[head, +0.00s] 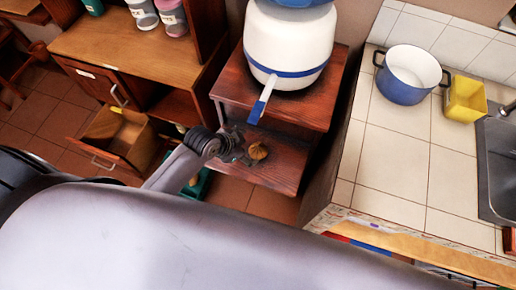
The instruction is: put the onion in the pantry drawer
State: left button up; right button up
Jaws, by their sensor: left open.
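The onion (258,151) is a small golden-brown ball on the lower shelf of the dark wood stand (285,172). My left gripper (243,157) is open right beside it, on its left. I cannot tell whether the fingers touch it. An open drawer (132,137) juts out of the wooden cabinet at the left, with something yellow inside; I cannot tell whether this is the pantry drawer. My right gripper is not in view.
A white water container (285,45) with a blue band stands on the stand's top, above the shelf. At the right, a tiled counter (400,165) holds a blue pot (400,90), a yellow container (466,100) and a sink (498,165). Jars (142,12) stand on the cabinet.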

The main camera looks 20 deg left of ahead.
aim_at(255, 150)
pick_arm(q)
jog(key=x, duration=0.4)
jog(key=shift+w+d+f, duration=0.1)
jog(key=shift+w+f, duration=0.05)
jog(key=shift+f, duration=0.35)
jog(key=x, duration=0.3)
jog(key=shift+f+p, duration=0.2)
jog(key=shift+p, duration=0.2)
jog(key=shift+w+d+f, duration=0.15)
jog(key=shift+w+f, duration=0.05)
jog(key=shift+f, duration=0.35)
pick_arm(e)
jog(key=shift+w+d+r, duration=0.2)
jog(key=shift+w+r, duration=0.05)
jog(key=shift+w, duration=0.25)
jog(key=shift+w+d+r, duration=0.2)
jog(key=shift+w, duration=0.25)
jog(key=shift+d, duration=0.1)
pick_arm(q)
jog(key=c, duration=1.4)
jog(key=shift+c, duration=0.2)
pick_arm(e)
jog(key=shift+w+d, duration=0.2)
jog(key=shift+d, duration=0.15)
